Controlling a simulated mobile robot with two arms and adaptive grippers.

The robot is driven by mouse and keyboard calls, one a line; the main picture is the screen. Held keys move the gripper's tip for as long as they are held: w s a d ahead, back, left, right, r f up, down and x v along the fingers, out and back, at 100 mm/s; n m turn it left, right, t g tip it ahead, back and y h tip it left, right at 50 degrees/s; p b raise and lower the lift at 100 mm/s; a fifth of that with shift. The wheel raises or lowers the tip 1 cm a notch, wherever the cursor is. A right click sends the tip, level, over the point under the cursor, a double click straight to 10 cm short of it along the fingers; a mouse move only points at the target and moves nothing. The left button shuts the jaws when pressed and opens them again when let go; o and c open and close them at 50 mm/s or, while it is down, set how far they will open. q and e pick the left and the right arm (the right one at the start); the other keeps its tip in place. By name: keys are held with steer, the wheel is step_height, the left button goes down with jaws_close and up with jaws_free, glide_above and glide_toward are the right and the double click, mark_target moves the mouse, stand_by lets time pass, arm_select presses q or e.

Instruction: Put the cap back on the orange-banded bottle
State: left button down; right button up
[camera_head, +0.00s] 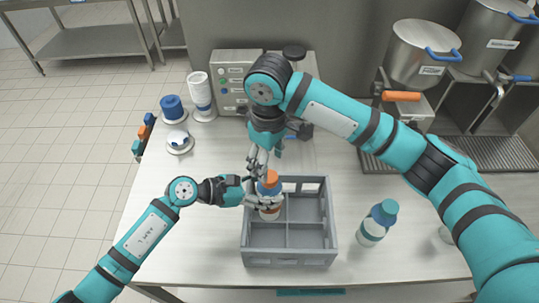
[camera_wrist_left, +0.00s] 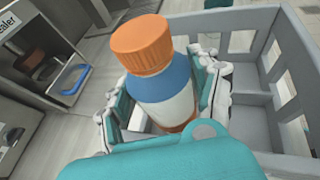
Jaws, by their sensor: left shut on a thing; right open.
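The orange-banded bottle (camera_head: 269,189) stands nearly upright at the back left compartment of the grey crate (camera_head: 288,262). I cannot tell whether its base touches the crate floor. In the left wrist view the bottle (camera_wrist_left: 165,92) has a blue shoulder, a white body and an orange band low down. The orange cap (camera_wrist_left: 141,40) sits on its top and looks level; whether it is screwed tight does not show. My left gripper (camera_head: 262,201) is shut around the bottle's body. My right gripper (camera_head: 257,168) is open, just above and left of the cap (camera_head: 271,177).
A white bottle (camera_head: 200,91), a blue round item (camera_head: 172,106) and a white dish (camera_head: 179,139) stand at the back left. A control box (camera_head: 231,76) stands behind. The table's left front is clear.

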mark_target(270, 176)
steer(key=n, duration=0.1)
steer(key=r+n, duration=0.1)
steer(key=n, duration=0.1)
steer(key=shift+w+r+n, duration=0.1)
steer(key=shift+r+n, duration=0.15)
steer(key=shift+n, duration=0.15)
steer(key=n, duration=0.1)
steer(key=r+n, duration=0.1)
steer(key=n, duration=0.1)
steer(key=shift+d+n, duration=0.1)
steer(key=shift+n, duration=0.2)
steer(key=shift+f, duration=0.1)
steer(key=shift+f, duration=3.9)
steer(key=shift+c, duration=0.4)
jaws_close()
steer(key=shift+o, duration=1)
jaws_free()
